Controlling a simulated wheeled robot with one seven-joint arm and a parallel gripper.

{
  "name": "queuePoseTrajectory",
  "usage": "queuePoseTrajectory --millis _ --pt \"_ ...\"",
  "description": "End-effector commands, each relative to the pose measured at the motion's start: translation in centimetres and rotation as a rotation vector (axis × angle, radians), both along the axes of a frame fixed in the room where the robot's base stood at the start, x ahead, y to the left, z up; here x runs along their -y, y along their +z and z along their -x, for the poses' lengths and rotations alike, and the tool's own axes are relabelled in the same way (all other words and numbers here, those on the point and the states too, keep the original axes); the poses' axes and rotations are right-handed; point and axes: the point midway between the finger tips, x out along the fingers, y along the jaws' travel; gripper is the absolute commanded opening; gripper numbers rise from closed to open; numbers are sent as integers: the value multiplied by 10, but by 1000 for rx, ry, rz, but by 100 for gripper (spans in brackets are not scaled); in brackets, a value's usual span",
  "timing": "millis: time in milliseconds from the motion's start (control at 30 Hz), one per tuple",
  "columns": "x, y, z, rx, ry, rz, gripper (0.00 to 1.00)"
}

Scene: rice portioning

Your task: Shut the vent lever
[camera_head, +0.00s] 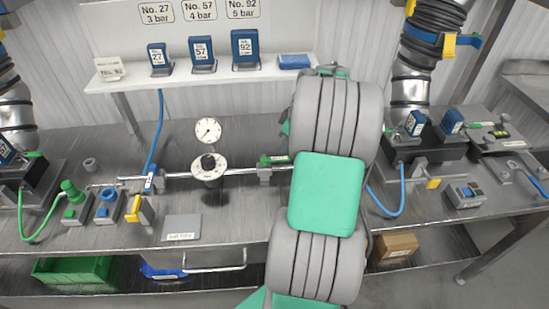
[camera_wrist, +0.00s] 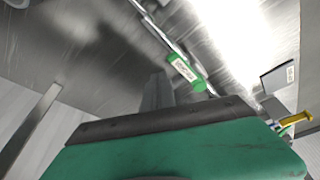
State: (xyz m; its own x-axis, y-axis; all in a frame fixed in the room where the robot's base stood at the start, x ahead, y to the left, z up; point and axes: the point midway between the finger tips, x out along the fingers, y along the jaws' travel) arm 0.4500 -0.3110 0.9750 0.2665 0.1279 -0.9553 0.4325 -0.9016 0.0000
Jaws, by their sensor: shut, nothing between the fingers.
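A green lever with a white label (camera_wrist: 187,73) shows in the wrist view, lying roughly along the metal pipe; its print is too small to read. What looks like the same green lever (camera_head: 273,160) shows in the head view, just left of my arm, above a grey valve block on the pipe. I cannot tell for certain that it is the vent lever. My gripper (camera_wrist: 157,88) is shut and empty, its grey fingers just left of the green lever with no clear contact. In the head view my arm hides the gripper and part of the pipe.
A round gauge (camera_head: 208,130) and a white dial (camera_head: 208,167) stand left on the pipe. A shelf (camera_head: 130,84) with blue numbered blocks is behind. Hoses hang at both sides.

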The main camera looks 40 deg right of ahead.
Motion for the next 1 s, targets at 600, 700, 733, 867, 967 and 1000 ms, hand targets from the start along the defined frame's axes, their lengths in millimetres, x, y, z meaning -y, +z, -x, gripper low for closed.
queuePoseTrajectory --millis 600,700,733,867,967,1000 --pt "-12 -1 18 0 0 0 0" --pt "-13 0 18 0 0 -1 0" --pt "-13 0 18 0 0 -1 0" --pt "-13 0 19 0 0 -1 0" --pt "-14 0 21 0 0 0 0" --pt "-16 -1 23 0 0 0 0"
